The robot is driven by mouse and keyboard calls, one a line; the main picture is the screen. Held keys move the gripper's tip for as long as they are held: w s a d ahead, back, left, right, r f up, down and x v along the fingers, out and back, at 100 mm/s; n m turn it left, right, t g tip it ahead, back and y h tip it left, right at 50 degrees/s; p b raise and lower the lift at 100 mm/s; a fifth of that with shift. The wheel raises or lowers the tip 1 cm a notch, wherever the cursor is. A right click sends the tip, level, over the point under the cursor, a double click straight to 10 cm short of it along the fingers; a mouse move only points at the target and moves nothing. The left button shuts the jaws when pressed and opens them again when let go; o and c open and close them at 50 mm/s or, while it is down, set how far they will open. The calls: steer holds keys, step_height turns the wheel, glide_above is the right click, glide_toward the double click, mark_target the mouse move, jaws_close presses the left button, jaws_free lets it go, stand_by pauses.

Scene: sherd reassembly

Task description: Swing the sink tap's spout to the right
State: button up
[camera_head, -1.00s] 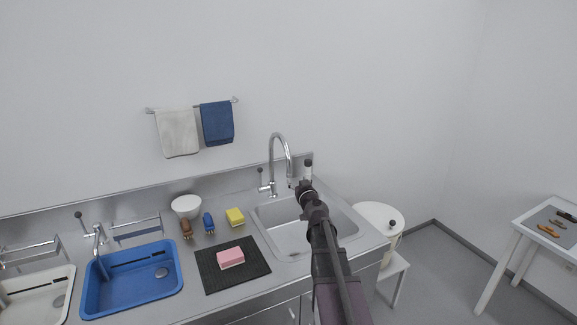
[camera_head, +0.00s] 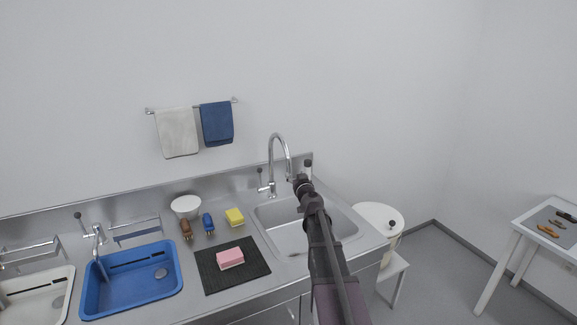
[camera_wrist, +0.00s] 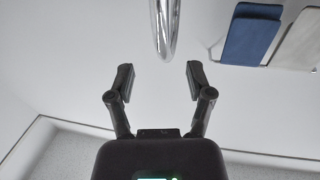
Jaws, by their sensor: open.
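The chrome sink tap (camera_head: 271,165) stands behind the steel sink basin (camera_head: 287,232), its tall gooseneck spout curving over to the right and down. In the head view my gripper (camera_head: 300,181) is beside the spout's lower end and hides part of it. In the wrist view my gripper (camera_wrist: 160,80) is open with nothing between its fingers. The spout (camera_wrist: 165,28) shows there as a chrome tube at the top, in line with the gap but beyond the fingertips.
A blue basin (camera_head: 92,292), a dark mat (camera_head: 252,275) with a pink sponge (camera_head: 230,258), a yellow sponge (camera_head: 234,217), brushes and a white bowl (camera_head: 186,207) lie left of the sink. Towels (camera_head: 217,124) hang above.

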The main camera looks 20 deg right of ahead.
mark_target(290, 165)
steer(key=w, duration=0.3)
steer(key=w+d, duration=0.1)
steer(key=w, duration=0.5)
steer(key=shift+w+d, duration=0.15)
steer(key=shift+d, duration=0.1)
jaws_close()
